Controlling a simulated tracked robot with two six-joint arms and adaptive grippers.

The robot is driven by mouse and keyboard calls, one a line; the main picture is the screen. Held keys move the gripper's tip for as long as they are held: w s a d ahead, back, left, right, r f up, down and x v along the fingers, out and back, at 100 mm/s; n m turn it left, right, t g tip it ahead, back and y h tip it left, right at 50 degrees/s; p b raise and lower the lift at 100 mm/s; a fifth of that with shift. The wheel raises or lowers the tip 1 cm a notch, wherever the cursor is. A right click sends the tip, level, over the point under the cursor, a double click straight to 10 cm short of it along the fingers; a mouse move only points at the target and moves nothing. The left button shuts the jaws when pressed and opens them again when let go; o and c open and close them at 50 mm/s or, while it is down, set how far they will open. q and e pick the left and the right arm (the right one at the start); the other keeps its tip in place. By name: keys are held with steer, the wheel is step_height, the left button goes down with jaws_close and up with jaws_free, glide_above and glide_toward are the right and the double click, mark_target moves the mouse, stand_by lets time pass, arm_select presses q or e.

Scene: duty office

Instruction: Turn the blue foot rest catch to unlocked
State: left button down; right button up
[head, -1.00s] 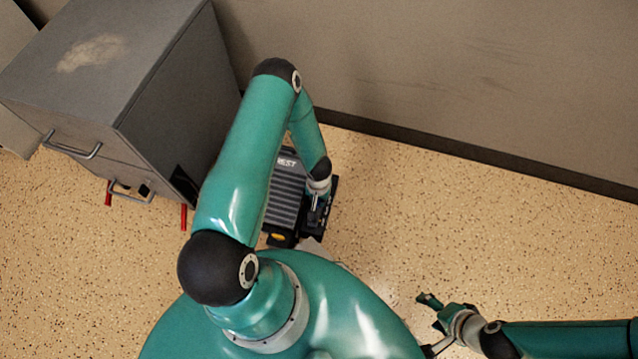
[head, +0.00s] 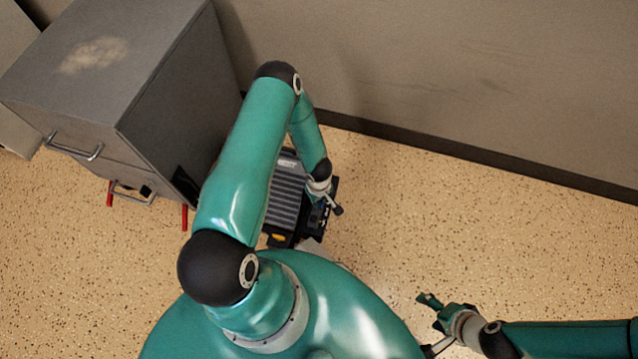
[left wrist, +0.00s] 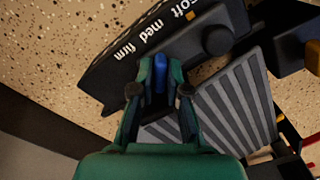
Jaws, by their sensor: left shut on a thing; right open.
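The foot rest (head: 284,205) is a dark unit with a grey ribbed pad, on the floor beside the cabinet. In the left wrist view its ribbed pad (left wrist: 235,112) lies at the right, and its black side bar (left wrist: 125,58) reads "soft", "med", "firm". The blue catch (left wrist: 160,72) stands between the fingertips of my left gripper (left wrist: 160,90), which is shut on it. My left gripper also shows in the head view (head: 325,203), over the right side of the foot rest. My right gripper (head: 434,311) is open and empty above the floor at lower right.
A grey cabinet (head: 160,110) with metal handles stands left of the foot rest. A wall (head: 450,90) with a dark skirting runs behind. A black round knob (left wrist: 217,40) sits by the lettered bar. The speckled floor (head: 480,230) to the right is clear.

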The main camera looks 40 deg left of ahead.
arm_select(q)
steer(key=n, duration=0.4)
steer(key=shift+d+n+p, duration=0.1)
steer(key=shift+n+p, duration=0.25)
steer(key=shift+n, duration=1.45)
steer(key=c, duration=1.4)
jaws_free()
steer(key=shift+c, duration=0.2)
step_height(320, 180, up, 12)
